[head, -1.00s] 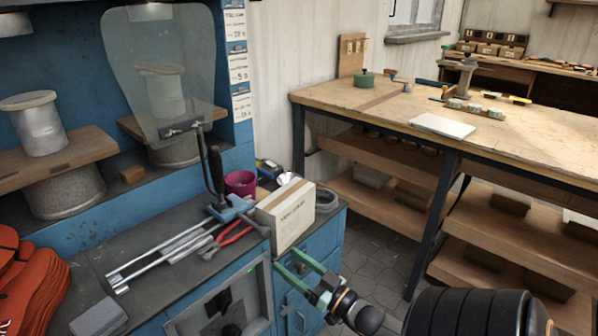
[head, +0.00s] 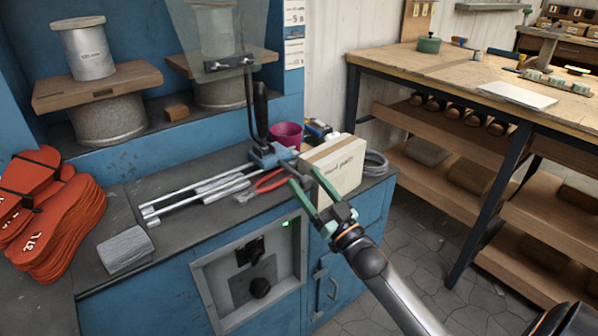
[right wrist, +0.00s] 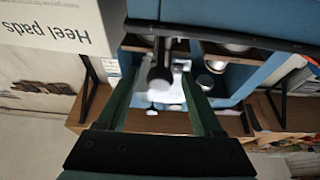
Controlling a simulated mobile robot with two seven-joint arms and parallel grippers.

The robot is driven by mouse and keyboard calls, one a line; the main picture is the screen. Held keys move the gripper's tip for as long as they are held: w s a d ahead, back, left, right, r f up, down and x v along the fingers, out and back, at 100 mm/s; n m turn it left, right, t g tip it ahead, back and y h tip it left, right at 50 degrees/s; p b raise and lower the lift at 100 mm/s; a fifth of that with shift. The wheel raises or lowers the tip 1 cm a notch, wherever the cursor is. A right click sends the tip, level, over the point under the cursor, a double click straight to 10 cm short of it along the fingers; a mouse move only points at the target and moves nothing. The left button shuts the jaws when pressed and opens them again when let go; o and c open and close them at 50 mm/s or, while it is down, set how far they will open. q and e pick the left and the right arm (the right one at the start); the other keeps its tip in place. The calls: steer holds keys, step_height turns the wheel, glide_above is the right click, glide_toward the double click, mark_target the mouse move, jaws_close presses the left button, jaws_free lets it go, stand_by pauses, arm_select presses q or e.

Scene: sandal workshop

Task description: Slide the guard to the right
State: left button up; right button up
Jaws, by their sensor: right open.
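The guard (head: 217,38) is a clear, tapered sheet on a dark upright bracket, at the top of the head view; its top is cut off. A black handle (head: 261,108) stands beside the bracket. Their blue carriage (head: 272,154) sits at the right end of two silver rails (head: 196,190) on the bench. My right gripper (head: 304,177) is open and empty, in front of the carriage and by the left side of a carton. In the right wrist view its green fingers (right wrist: 160,103) are spread, with a dark knobbed part between them, farther off. My left gripper is not in view.
The carton (head: 335,168), marked "Heel pads" in the wrist view, stands close right of my gripper. Red soles (head: 50,220) and a grey block (head: 125,249) are at left.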

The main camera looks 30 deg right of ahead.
steer(key=shift+x, duration=2)
jaws_close()
steer(key=shift+f, duration=0.1)
